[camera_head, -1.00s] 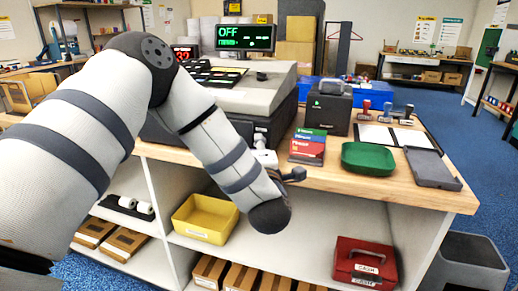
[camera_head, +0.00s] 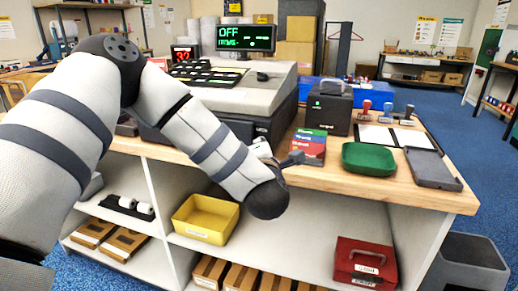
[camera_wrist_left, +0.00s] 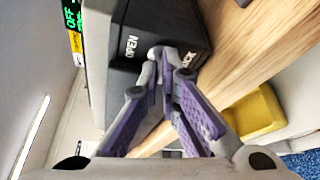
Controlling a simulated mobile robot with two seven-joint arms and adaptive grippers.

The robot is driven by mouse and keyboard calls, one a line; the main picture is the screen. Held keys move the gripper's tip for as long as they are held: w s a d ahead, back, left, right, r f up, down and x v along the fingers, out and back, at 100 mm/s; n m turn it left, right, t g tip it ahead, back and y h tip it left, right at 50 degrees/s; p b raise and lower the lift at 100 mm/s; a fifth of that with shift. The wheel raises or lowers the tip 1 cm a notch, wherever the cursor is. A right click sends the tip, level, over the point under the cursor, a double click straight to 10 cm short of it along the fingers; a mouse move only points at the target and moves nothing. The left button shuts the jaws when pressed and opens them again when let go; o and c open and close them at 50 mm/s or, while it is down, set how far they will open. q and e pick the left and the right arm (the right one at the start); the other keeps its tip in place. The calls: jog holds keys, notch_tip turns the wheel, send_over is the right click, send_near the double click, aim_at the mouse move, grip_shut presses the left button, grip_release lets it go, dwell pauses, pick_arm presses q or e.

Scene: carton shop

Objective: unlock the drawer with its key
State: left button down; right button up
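The cash drawer (camera_head: 275,128) is the black box under the register on the wooden counter. In the left wrist view its dark front (camera_wrist_left: 180,22) shows the words OPEN and LOCK. My left gripper (camera_wrist_left: 166,68) has its purple fingers drawn together, with the grey tips right at the drawer front by these words. The tips cover the lock itself. I cannot make out a key between them. In the head view my left forearm hides most of this gripper. My right gripper is in neither view.
A red and blue stack of boxes (camera_head: 309,147), a green tray (camera_head: 368,158) and a grey case (camera_head: 432,168) lie on the counter to the right. A yellow bin (camera_head: 205,219) and a red cash box (camera_head: 364,263) stand on the shelf below.

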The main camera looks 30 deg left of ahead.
pick_arm(q)
jog(key=n+h, duration=0.2)
jog(key=n, duration=0.1)
jog(key=n+h, duration=0.2)
jog(key=n, duration=0.1)
jog(key=n+h, duration=0.2)
jog(key=n, duration=0.2)
jog(key=shift+a+r, duration=0.35)
jog(key=shift+h, duration=0.3)
dwell(0.4)
jog(key=c, duration=1.8)
grip_release()
jog(key=shift+s, duration=0.1)
